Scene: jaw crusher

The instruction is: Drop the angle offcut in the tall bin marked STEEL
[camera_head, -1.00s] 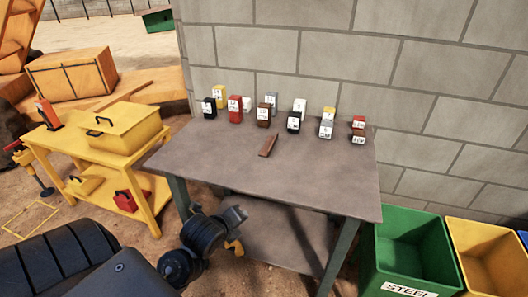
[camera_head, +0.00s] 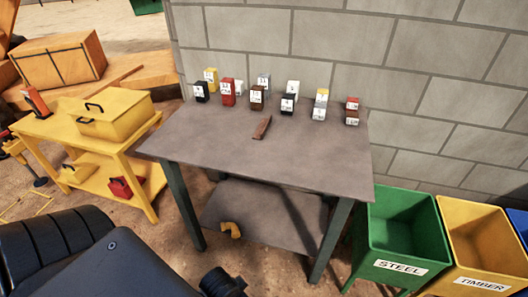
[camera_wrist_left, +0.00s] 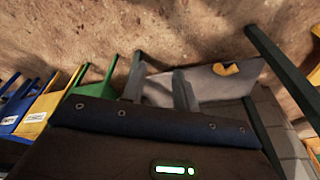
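The angle offcut (camera_head: 262,127), a short rusty-brown piece, lies on the grey table top (camera_head: 230,165) near its middle, in front of the blocks. The green tall bin marked STEEL (camera_head: 400,268) stands on the ground right of the table; its visible inside looks empty. It seems to show as a green edge in the left wrist view (camera_wrist_left: 92,80). My left gripper (camera_wrist_left: 160,88) has its two fingers apart with nothing between them, the lower shelf beyond them. In the head view only a dark part of my left arm shows at the bottom edge. My right gripper is not in view.
Several small labelled blocks (camera_head: 257,98) stand along the back of the table, before a block wall (camera_head: 330,45). A yellow TIMBER bin (camera_head: 485,240) stands right of the STEEL bin. A yellow bench (camera_head: 130,150) with a yellow box (camera_head: 120,118) stands left. The table's front half is clear.

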